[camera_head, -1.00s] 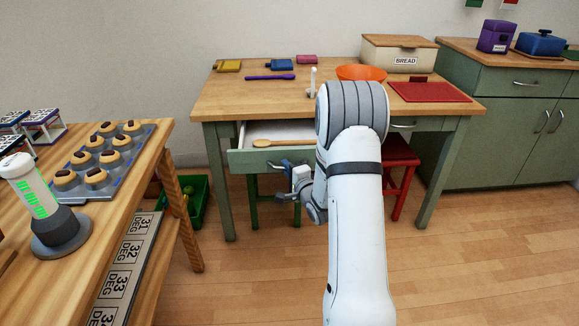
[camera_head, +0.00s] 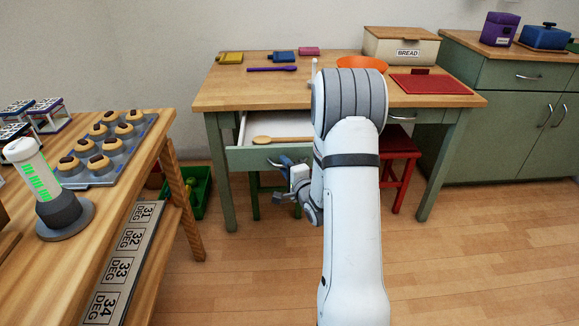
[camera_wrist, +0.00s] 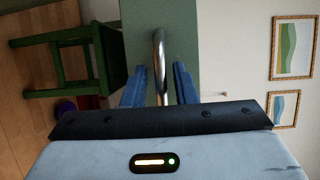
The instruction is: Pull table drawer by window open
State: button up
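The green table (camera_head: 208,95) has a wooden top. Its left drawer (camera_head: 243,160) stands partly open, with a wooden spoon (camera_head: 278,140) inside its white interior. My gripper (camera_head: 284,163) is at the drawer's front, with my arm covering the drawer's right end. In the wrist view, the drawer's metal bar handle (camera_wrist: 160,65) lies between the two blue fingers of my gripper (camera_wrist: 159,84). The fingers are apart, with a gap visible on each side of the handle. No window shows.
A wooden table (camera_head: 150,150) with a muffin tray stands at left. A green crate (camera_head: 200,190) is on the floor beside it. A red stool (camera_head: 400,148) stands under the green table at right. The floor in front of the drawer is clear apart from my arm.

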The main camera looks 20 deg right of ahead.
jog(key=shift+o, duration=0.5)
jog(key=shift+d, duration=0.15)
jog(key=shift+s, duration=0.15)
jog(key=s+p, duration=0.1)
jog(key=s, duration=0.6)
jog(key=shift+s+d+r, duration=0.15)
jog(key=shift+s, duration=0.15)
